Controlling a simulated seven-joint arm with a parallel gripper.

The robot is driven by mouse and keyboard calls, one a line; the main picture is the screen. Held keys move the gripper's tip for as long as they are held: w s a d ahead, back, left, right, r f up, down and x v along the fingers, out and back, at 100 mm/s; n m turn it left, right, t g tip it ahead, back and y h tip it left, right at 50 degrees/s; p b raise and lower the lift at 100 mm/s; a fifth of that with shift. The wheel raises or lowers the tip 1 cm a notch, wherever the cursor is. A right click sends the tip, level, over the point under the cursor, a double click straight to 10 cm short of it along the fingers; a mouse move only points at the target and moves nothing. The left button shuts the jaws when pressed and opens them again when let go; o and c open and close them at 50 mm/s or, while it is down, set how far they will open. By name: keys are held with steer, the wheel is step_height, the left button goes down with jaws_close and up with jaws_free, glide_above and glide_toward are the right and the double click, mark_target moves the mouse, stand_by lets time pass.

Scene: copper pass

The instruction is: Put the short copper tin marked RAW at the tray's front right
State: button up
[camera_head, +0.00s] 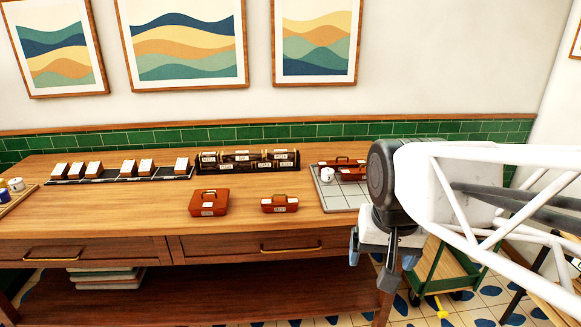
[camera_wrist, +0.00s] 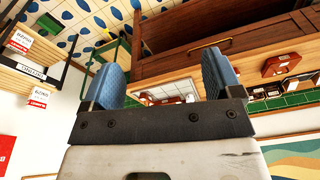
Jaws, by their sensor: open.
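Two copper-brown tins with handles and white labels stand apart on the wooden table: a larger one (camera_head: 208,203) and a smaller one (camera_head: 279,204) to its right. Their label words are too small to read, so I cannot tell which says RAW. The grey gridded tray (camera_head: 334,197) is at the table's right end. It holds a white cup (camera_head: 327,174) and copper tins (camera_head: 342,163) at its back; my arm hides its right part. My gripper (camera_wrist: 163,62) is open and empty, with blue fingers wide apart. In the head view it hangs beyond the table's front right corner.
A black rack with several white-labelled blocks (camera_head: 128,167) and a dark rack of labelled items (camera_head: 248,160) line the table's back. Jars (camera_head: 15,185) stand far left. A green cart (camera_head: 445,265) is on the floor at right. The table's front middle is clear.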

steer(key=s+f, duration=0.1)
steer(key=s+f+n, duration=0.1)
steer(key=s, duration=0.1)
steer(key=s+f+n, duration=0.1)
steer(key=shift+s+a, duration=0.4)
steer(key=shift+c, duration=0.5)
stand_by(0.6)
